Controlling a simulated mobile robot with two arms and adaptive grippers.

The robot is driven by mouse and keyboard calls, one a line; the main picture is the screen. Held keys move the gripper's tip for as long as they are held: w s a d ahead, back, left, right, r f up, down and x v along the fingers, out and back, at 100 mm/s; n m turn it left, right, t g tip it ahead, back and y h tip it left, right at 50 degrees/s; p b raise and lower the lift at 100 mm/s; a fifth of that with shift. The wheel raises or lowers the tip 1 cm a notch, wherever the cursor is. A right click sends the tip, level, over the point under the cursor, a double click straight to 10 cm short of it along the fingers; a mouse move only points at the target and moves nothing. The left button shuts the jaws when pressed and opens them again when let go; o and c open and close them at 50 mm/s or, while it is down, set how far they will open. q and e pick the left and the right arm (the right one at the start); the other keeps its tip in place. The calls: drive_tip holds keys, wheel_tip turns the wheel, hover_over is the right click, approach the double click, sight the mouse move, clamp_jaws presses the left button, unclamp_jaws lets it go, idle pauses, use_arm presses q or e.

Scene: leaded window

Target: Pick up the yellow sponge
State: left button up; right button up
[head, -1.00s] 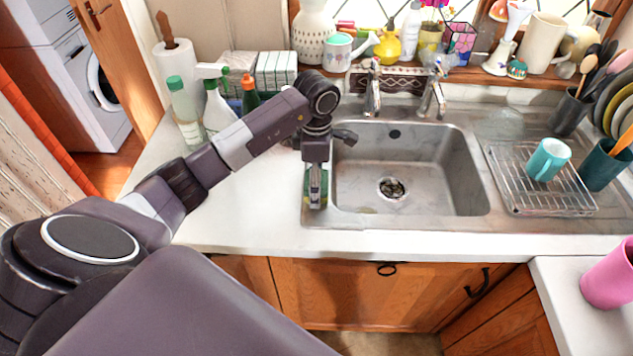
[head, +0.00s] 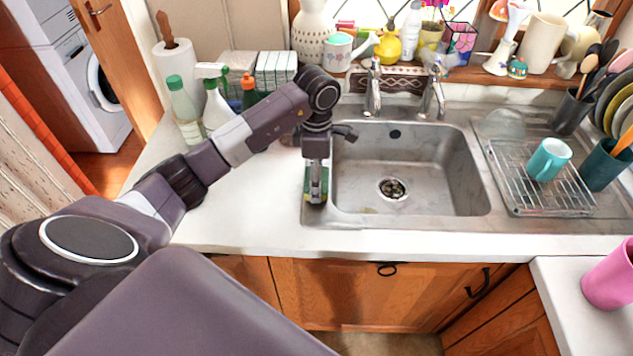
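The sponge (head: 308,186) lies at the left rim of the sink; only thin yellow and green edges of it show. My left gripper (head: 316,197) points down right over it and hides most of it. The fingers overlap the sponge in this view, and I cannot tell whether they are apart or closed on it. My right gripper is not in view.
The sink basin (head: 440,165) is just right of the gripper, with taps (head: 373,90) behind. Bottles (head: 185,110) stand at the back left. A wire rack (head: 520,190) with a teal mug (head: 548,159) is at the right. The front left counter (head: 235,220) is clear.

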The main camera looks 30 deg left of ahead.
use_arm(q)
wheel_tip(320, 180, up, 8)
drive_tip(key=shift+w+a+f+b, duration=0.1)
drive_tip(key=shift+b, duration=0.75)
wheel_tip(320, 180, up, 11)
drive_tip(key=p, duration=0.1)
drive_tip(key=shift+r, duration=0.2)
drive_tip(key=shift+o, duration=0.4)
